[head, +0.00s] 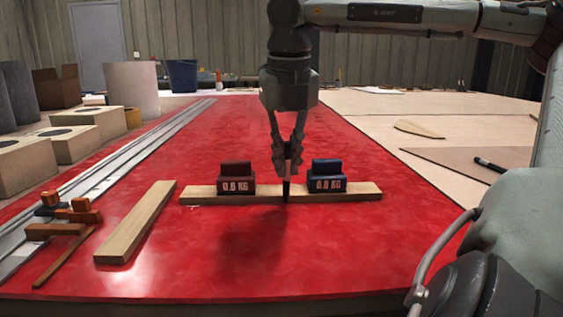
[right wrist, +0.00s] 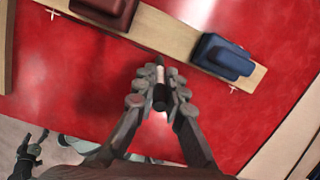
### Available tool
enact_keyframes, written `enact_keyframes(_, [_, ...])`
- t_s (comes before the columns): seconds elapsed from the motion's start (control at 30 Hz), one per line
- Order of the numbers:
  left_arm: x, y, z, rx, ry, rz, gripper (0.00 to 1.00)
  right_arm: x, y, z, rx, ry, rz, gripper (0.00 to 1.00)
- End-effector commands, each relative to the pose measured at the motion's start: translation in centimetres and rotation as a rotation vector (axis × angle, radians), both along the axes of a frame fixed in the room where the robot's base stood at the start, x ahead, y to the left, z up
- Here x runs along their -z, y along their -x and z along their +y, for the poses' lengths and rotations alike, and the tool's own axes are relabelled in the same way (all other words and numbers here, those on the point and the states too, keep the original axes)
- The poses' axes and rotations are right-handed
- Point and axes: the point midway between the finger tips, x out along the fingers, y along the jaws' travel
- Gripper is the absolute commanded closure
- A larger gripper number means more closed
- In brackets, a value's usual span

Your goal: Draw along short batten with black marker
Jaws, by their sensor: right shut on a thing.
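A pale wooden batten (head: 268,198) lies crosswise on the red table, under a dark red weight (head: 237,174) and a blue weight (head: 326,172), both marked 0.8 KG. My right gripper (head: 288,165) is shut on a black marker (head: 286,188), held upright, tip down, between the weights at the batten's near edge. The right wrist view shows the marker (right wrist: 160,92) between the fingertips, its tip close to the batten edge (right wrist: 172,35). I cannot tell whether the tip touches the table. A small dark gripper shape, apparently my left (right wrist: 30,150), shows at that view's lower left; its jaws are unclear.
Another batten (head: 135,222) lies at the left, near orange-and-dark clamps (head: 72,210) and a thin strip (head: 64,257). A metal rail (head: 110,165) runs along the left. A dark marker-like stick (head: 489,164) lies at right. Red surface (head: 330,245) before the weighted batten is clear.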

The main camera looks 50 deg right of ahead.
Motion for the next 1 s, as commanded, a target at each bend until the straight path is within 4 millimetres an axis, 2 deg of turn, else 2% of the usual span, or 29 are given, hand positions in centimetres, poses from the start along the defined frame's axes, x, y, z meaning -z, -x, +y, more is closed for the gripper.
enact_keyframes(1.0, [1.9,0.0,0.0,0.000,0.000,0.000,0.15,0.2,2.0,-1.7,0.001,-0.001,-0.002,1.00])
